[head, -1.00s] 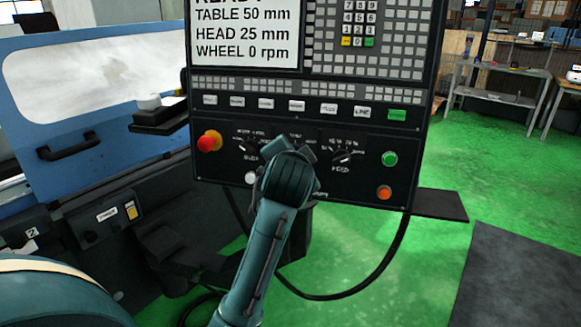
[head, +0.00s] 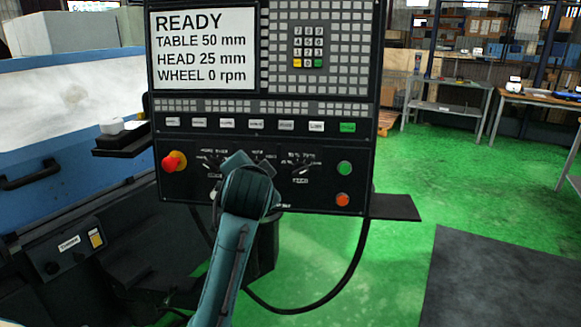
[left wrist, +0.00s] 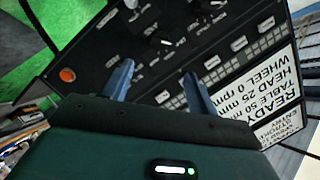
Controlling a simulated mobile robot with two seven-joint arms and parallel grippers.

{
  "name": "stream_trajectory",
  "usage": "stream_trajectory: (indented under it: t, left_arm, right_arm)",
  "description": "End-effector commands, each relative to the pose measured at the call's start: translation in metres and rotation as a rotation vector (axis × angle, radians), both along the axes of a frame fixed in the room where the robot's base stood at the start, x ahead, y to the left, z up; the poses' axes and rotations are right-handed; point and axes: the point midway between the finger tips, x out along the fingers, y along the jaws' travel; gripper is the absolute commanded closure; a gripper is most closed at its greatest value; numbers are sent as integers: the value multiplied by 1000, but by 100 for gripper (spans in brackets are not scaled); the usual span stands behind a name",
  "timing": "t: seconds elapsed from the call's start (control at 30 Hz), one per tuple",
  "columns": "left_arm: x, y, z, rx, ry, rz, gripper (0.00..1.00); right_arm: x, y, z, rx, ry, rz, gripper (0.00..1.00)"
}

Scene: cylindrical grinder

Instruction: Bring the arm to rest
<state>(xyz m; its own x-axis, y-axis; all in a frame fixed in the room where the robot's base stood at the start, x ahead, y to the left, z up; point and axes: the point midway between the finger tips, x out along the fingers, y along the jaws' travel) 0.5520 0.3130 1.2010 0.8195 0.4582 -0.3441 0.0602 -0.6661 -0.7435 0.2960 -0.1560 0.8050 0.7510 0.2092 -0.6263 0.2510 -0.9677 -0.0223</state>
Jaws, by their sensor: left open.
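My left arm rises from the bottom of the head view, and its gripper (head: 251,162) is in front of the lower part of the control panel (head: 265,184). The wrist hides most of the fingers there. In the left wrist view the two blue-grey fingers (left wrist: 158,80) stand apart with nothing between them, facing the panel's knobs (left wrist: 163,40). Whether the fingertips touch the panel cannot be told. The panel's screen (head: 205,46) reads READY, TABLE 50 mm, HEAD 25 mm, WHEEL 0 rpm. My right gripper is not in view.
A red knob (head: 172,162), a green button (head: 344,168) and an orange button (head: 343,200) are on the panel. A dark shelf (head: 396,207) juts from its right. The blue grinder (head: 60,170) stands left. A cable (head: 335,296) hangs below.

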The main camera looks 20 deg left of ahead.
Motion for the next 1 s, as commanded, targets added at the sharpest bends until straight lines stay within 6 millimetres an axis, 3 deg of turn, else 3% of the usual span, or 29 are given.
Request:
stream_trajectory:
  t: [0.17,0.27,0.37,0.47,0.6,0.73,0.9,1.0]
  left_arm:
    - [0,-1,-5,-2,4,-5,41]
    - [1,-8,-32,-11,17,-35,41]
    - [-2,-24,-85,-47,40,-96,41]
    - [-17,-47,-154,-125,67,-176,41]
    - [-62,-82,-246,-287,106,-265,41]
    - [-123,-112,-317,-473,148,-306,41]
    - [-203,-141,-373,-697,187,-299,41]
    - [-236,-151,-389,-786,199,-282,41]
  right_arm:
    - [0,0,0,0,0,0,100]
    - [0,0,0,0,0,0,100]
    - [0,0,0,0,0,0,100]
    - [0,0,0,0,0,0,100]
    - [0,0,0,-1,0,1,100]
    - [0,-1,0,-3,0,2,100]
    - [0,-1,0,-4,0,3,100]
    - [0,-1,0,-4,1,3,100]
